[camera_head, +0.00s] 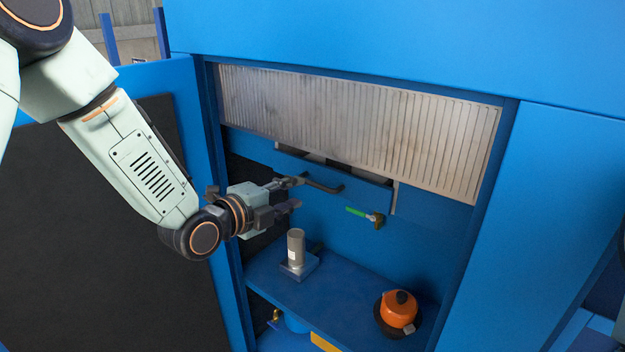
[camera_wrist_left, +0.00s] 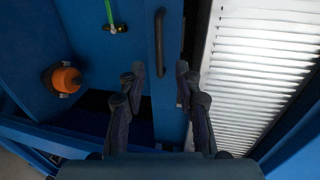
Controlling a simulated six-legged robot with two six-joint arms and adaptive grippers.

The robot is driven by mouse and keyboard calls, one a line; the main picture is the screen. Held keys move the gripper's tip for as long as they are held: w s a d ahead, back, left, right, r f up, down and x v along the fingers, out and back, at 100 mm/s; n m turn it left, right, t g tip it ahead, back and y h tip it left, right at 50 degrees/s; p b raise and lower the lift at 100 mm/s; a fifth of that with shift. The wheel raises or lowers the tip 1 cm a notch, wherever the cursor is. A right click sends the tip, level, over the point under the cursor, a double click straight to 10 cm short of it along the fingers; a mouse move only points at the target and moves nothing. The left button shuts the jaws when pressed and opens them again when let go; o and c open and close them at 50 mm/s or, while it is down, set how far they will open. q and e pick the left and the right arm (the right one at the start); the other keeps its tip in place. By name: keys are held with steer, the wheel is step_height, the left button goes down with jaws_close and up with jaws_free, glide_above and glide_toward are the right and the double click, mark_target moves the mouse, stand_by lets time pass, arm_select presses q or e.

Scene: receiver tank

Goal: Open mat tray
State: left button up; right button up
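The mat tray (camera_head: 368,191) is a blue front panel under a ribbed metal panel in the blue cabinet, with a dark bar handle (camera_head: 325,186). The tray looks shut, though its depth is hard to judge. My left gripper (camera_head: 298,192) is open at the left end of the handle. In the left wrist view the handle (camera_wrist_left: 160,40) lies in line with the gap between the spread fingers (camera_wrist_left: 160,78), mostly beyond their tips. I cannot tell whether they touch it. My right gripper is not in view.
The ribbed panel (camera_head: 360,125) hangs just above the handle. A green-handled valve (camera_head: 375,217) is to its right. Below, a shelf (camera_head: 340,291) holds a grey cylinder (camera_head: 296,248) and an orange round object (camera_head: 398,309). A cabinet door (camera_head: 187,115) stands open at left.

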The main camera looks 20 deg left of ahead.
mark_target(315, 186)
arm_select(q)
steer(key=x, duration=0.7)
steer(key=shift+f, duration=0.1)
steer(key=shift+w+d, duration=0.15)
steer(key=shift+d, duration=0.05)
steer(key=shift+c, duration=0.7)
steer(key=shift+a, duration=0.1)
steer(key=c, duration=0.5)
jaws_close()
